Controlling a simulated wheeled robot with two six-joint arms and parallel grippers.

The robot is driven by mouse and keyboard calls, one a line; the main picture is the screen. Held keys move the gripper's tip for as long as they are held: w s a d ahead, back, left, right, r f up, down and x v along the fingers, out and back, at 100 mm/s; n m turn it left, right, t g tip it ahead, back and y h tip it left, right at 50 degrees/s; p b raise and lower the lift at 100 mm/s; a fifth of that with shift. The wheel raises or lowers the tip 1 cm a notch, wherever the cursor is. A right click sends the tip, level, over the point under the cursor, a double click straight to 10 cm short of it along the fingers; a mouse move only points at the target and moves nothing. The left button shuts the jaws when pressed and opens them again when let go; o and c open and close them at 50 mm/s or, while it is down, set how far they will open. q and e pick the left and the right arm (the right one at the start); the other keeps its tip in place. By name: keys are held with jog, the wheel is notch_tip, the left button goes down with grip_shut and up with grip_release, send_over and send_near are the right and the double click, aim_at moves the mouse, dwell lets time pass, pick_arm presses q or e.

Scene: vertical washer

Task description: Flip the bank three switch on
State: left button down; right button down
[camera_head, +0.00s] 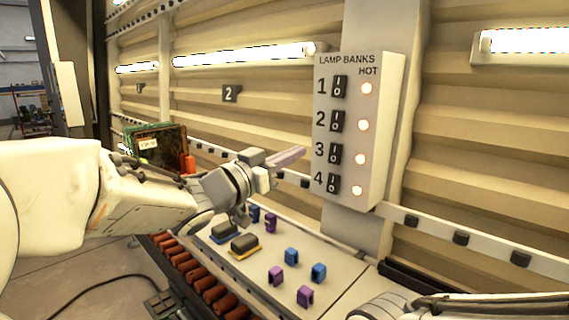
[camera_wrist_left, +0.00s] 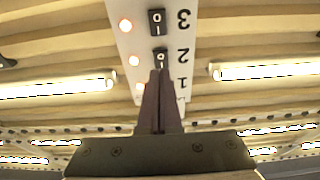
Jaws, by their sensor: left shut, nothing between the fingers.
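The lamp bank panel (camera_head: 350,190) is a pale box on a post, with black rocker switches numbered 1 to 4 and a glowing lamp beside each. The bank three switch (camera_head: 333,152) is third from the top; I cannot tell which way it is tipped. Its lamp (camera_head: 361,159) is lit. It also shows upside down at the top of the left wrist view (camera_wrist_left: 157,21). My left gripper (camera_head: 301,151) is shut and empty, left of the panel and apparently apart from it. In the left wrist view its fingertips (camera_wrist_left: 160,72) overlap the switch 2 area. My right gripper is out of view.
Below the panel is a pale work surface (camera_head: 330,262) with blue and purple clips (camera_head: 291,256) and dark blocks (camera_head: 244,242). Brown cylinders (camera_head: 205,286) line its front. A rail (camera_head: 440,232) runs along the corrugated wall.

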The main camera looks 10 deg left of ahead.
pick_arm(q)
jog(key=shift+s+a+r, duration=0.15)
jog(key=shift+s+a, duration=0.45)
jog(key=shift+s, duration=0.1)
jog(key=s+d+f+n+g+y, duration=0.1)
jog(key=s+f+n+g+y, duration=0.2)
jog(key=f, duration=0.7)
jog(key=s+d+f+g+y, duration=0.15)
jog(key=s+f+y, duration=0.35)
jog(key=f, duration=0.5)
jog(key=s+f+m+g+y, duration=0.1)
jog(key=s+f+g, duration=0.2)
jog(key=s, duration=0.4)
jog(key=s+a+f+g+y, duration=0.1)
jog(key=s+f+g, duration=0.3)
jog(key=s, duration=0.3)
jog(key=s+f+m+g+y+b, duration=0.1)
jog(key=s+f+g, duration=0.2)
jog(key=s, duration=0.5)
jog(key=shift+a+f+m+g, duration=0.15)
jog(key=shift+f+m+g, duration=0.2)
jog(key=shift+f, duration=0.15)
